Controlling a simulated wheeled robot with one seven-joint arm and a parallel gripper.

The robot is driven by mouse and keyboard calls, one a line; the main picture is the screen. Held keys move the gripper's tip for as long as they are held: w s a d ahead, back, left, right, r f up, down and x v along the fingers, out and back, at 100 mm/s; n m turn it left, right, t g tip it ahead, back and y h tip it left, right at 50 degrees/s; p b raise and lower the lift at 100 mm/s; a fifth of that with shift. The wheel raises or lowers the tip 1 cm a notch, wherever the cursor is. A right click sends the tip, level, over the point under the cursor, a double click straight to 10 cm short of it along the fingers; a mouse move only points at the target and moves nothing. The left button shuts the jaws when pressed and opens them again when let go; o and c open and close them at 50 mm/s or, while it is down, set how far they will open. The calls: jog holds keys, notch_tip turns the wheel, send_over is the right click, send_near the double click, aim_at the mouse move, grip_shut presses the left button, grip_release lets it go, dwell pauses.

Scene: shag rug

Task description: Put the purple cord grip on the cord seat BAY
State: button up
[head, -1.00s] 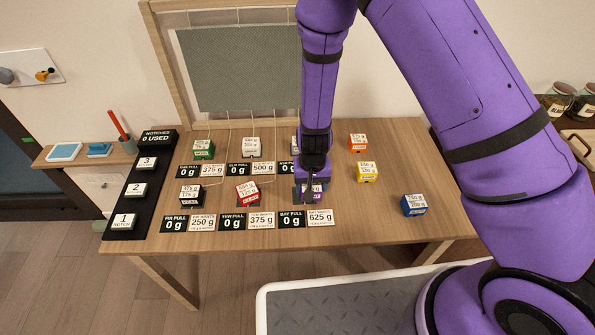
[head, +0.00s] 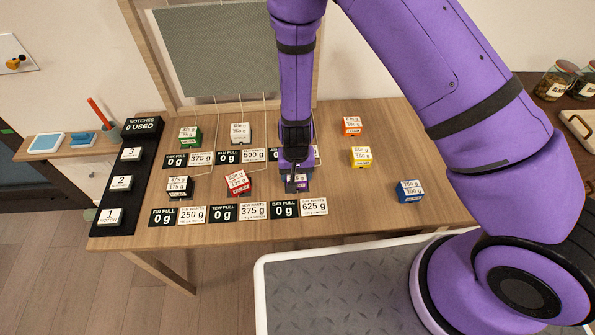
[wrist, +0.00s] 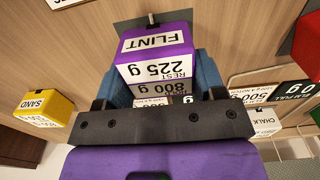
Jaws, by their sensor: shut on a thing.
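The purple cord grip (wrist: 155,45), marked FLINT, 225 g rest and 800 g, is between the two blue fingers of my gripper (wrist: 160,92), which is shut on it. In the head view the purple grip (head: 301,181) shows under my gripper (head: 296,172), partly hidden by it. It is over or at the dark cord seat BAY (head: 289,187), behind the BAY PULL sign (head: 284,210), which reads 0 g. In the wrist view part of a dark seat plate (wrist: 138,22) with a black peg shows past the grip. I cannot tell whether grip and seat touch.
A red grip (head: 238,184) and a black one (head: 180,187) stand to the left. Green (head: 190,136) and white (head: 240,133) grips are behind. Orange (head: 352,126), yellow (head: 361,156) and blue (head: 409,191) grips stand right, with bare table around. A notch strip (head: 119,185) reads 0 used.

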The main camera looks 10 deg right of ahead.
jog(key=shift+f, duration=0.1)
jog(key=o, duration=1)
notch_tip(320, 180, up, 12)
jog(key=shift+r, duration=0.1)
jog(key=s+d+r+t+y, duration=0.1)
jog(key=d+r, duration=0.5)
jog(key=r, duration=0.7)
jog(key=s+d+r+t+y, duration=0.1)
jog(key=d+r, duration=0.4)
jog(key=r, duration=0.7)
jog(key=s+d+r+t, duration=0.1)
jog(key=s+d+r, duration=0.3)
jog(key=s, duration=0.1)
jog(key=s+d+r+t+h, duration=0.1)
jog(key=s+d+r, duration=0.4)
jog(key=s, duration=0.1)
jog(key=s+d+r+t+h, duration=0.1)
jog(key=s+d+r, duration=0.3)
jog(key=s+r, duration=0.1)
jog(key=shift+s+d+r, duration=0.15)
jog(key=shift+s+d, duration=0.15)
jog(key=shift+s, duration=0.3)
